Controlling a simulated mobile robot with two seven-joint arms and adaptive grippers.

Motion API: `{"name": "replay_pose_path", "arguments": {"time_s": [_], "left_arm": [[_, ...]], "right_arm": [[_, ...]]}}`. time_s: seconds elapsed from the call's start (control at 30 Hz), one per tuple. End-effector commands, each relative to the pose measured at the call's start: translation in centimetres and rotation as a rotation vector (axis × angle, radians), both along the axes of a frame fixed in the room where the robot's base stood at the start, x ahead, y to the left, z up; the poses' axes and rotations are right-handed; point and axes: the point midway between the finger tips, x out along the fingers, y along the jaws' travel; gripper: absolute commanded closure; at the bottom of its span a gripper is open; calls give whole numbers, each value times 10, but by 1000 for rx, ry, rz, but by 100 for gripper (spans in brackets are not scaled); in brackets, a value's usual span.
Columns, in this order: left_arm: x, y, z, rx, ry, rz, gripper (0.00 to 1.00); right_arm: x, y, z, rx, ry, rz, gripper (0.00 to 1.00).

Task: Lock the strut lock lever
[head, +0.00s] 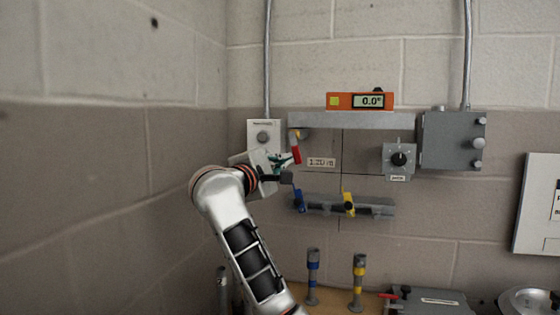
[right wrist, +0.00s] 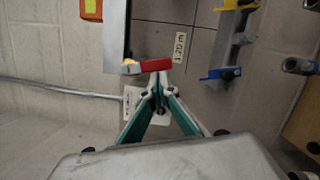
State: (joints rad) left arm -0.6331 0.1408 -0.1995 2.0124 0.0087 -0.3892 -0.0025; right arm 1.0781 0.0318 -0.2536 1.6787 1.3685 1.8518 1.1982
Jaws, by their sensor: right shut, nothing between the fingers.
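A red lever (head: 296,154), which I take for the strut lock lever, hangs down, slightly tilted, from a yellowish pivot at the left end of the grey wall beam (head: 350,121). In the right wrist view the red lever (right wrist: 156,65) lies just beyond my fingertips. My right gripper (head: 285,161), with green fingers, is just left of the lever in the head view. Its fingertips (right wrist: 159,78) are together and empty. I cannot tell whether they touch the lever. My left gripper is not in view.
An orange level reading 0.0 (head: 361,101) sits on the beam. A lower grey rail (head: 376,208) carries a blue clamp (head: 299,201) and a yellow clamp (head: 349,204). A switch plate (head: 263,131) is behind my gripper. Blue and yellow-banded posts stand on the bench below.

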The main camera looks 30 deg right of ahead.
Motion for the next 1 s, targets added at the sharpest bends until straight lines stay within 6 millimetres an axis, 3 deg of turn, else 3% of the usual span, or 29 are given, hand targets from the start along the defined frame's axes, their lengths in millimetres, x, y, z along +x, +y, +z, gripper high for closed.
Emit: {"name": "replay_pose_path", "arguments": {"time_s": [0.53,0.83,1.0], "left_arm": [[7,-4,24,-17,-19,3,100],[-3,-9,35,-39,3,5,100],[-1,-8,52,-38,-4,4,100]], "right_arm": [[-26,-21,7,-340,393,-3,100],[-37,-31,16,-525,611,-3,100],[-43,-35,21,-624,727,-3,100]]}}
